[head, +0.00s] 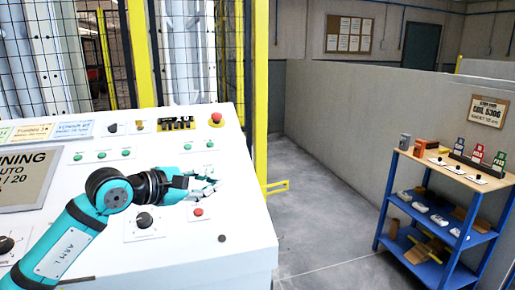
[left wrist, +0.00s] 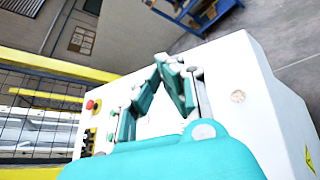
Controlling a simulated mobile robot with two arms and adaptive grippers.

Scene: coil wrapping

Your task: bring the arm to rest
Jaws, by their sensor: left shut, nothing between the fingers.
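My left arm, teal with a dark wrist joint, reaches in from the lower left of the head view. Its gripper (head: 207,185) is over the white control panel (head: 240,252), close above the panel face. A red button (head: 198,212) is just below the fingers and a black knob (head: 144,220) is below the wrist. In the left wrist view the teal fingers (left wrist: 155,98) stand over the panel, shut with nothing held. Whether they touch the panel cannot be told. My right gripper is not in view.
A red emergency button (head: 216,118) and green buttons (head: 126,153) sit along the panel's upper part. Behind is a yellow-framed mesh fence (head: 259,100). A blue shelf rack (head: 436,276) stands at right by a grey wall (head: 345,130). The floor (head: 318,225) between is clear.

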